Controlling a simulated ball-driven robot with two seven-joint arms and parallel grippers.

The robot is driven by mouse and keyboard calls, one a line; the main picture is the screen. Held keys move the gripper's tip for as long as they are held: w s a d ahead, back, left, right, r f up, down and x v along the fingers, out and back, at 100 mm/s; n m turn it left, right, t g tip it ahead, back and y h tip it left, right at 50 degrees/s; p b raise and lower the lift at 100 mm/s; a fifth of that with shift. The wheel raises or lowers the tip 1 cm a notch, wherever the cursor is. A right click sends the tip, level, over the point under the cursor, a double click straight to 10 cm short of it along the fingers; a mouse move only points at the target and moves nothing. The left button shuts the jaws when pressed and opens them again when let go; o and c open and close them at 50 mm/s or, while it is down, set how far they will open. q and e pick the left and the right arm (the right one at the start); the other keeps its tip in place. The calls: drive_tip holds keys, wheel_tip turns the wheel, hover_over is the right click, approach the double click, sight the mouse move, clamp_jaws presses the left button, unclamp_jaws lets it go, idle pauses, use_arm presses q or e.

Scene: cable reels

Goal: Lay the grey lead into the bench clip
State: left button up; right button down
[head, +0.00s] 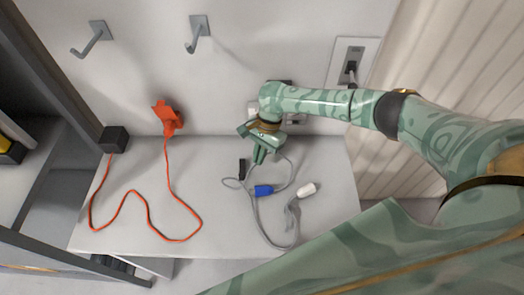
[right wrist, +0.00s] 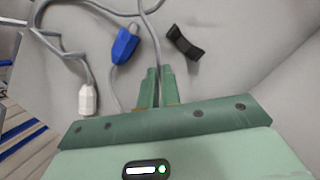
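The grey lead (head: 296,232) lies in loops on the right half of the bench, with a blue connector (head: 264,191) and a white connector (head: 307,189). In the right wrist view the lead (right wrist: 153,36) runs up to the narrow gap between my fingers. My right gripper (head: 258,156) is shut on it, low over the rear of the bench. The black bench clip (head: 242,168) is just left of my fingertips; in the right wrist view the clip (right wrist: 184,42) stands apart from the lead. My left gripper is out of view.
An orange lead (head: 187,240) lies on the left of the bench (head: 225,232), between a black box (head: 114,139) and an orange plug (head: 167,116). Two hooks (head: 197,35) and a wall socket (head: 338,72) are on the wall. A dark shelf (head: 60,70) stands at left.

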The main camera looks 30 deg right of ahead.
drive_tip(key=m+p, duration=0.2)
drive_tip(key=a+m+t+p, duration=0.1)
drive_tip(key=shift+w+r+p, duration=0.25)
drive_tip(key=shift+w+p, duration=0.15)
drive_tip(key=shift+m, duration=0.3)
drive_tip(key=shift+w+f+p, duration=0.1)
drive_tip(key=shift+f+p, duration=0.1)
drive_tip(key=shift+p, duration=0.1)
